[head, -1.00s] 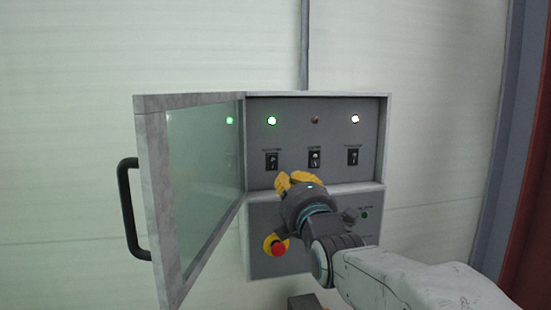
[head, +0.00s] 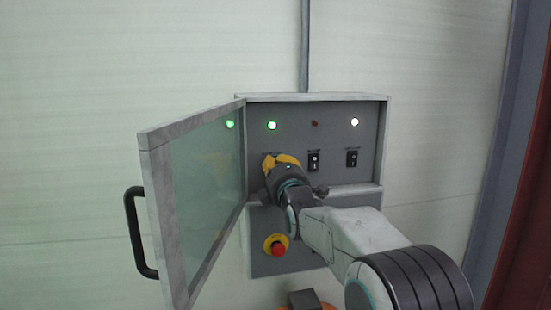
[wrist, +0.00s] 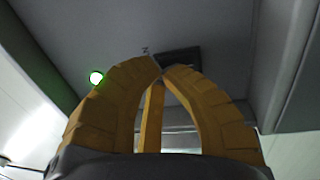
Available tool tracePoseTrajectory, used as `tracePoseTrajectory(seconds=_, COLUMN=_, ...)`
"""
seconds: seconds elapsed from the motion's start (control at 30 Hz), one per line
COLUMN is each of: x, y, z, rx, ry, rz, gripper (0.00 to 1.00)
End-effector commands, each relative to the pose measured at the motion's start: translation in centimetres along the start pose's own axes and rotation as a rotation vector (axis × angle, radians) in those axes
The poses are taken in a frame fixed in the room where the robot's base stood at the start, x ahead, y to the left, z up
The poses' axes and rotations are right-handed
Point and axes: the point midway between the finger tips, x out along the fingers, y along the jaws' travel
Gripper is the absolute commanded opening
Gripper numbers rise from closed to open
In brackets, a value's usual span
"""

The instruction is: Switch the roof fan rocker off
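The open control box (head: 330,180) on the wall carries a row of three rockers. The middle rocker (head: 314,161) and right rocker (head: 351,158) show in the head view; their labels are too small to read, so I cannot tell which is the roof fan rocker. My gripper (head: 272,160) covers the left rocker there, under the lit green lamp (head: 272,125). In the wrist view my yellow fingers (wrist: 161,73) meet at their tips, with nothing seen between them. A dark rocker (wrist: 182,57) lies just beyond the tips; whether they touch is unclear.
The glazed door (head: 195,195) stands open to the left, with a dark handle (head: 139,232). A red emergency button (head: 278,249) sits below on the lower panel. The middle lamp (head: 315,124) looks dark red, and the right lamp (head: 354,122) glows white.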

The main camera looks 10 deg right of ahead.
Motion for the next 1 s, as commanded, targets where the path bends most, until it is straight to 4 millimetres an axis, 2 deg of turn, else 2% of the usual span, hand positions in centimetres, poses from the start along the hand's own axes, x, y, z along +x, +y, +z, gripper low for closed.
tracePoseTrajectory(seconds=0.57, x=0.6, y=0.1, z=0.0, rx=0.000, ry=0.000, rz=-0.004, gripper=0.00)
tracePoseTrajectory(seconds=0.8, x=1.7, y=1.0, z=0.0, rx=0.000, ry=0.000, rz=-0.114, gripper=0.00)
tracePoseTrajectory(seconds=0.87, x=1.5, y=0.1, z=0.0, rx=0.000, ry=0.000, rz=-0.117, gripper=0.00)
tracePoseTrajectory(seconds=1.0, x=1.5, y=0.1, z=0.0, rx=0.000, ry=0.000, rz=-0.114, gripper=0.00)
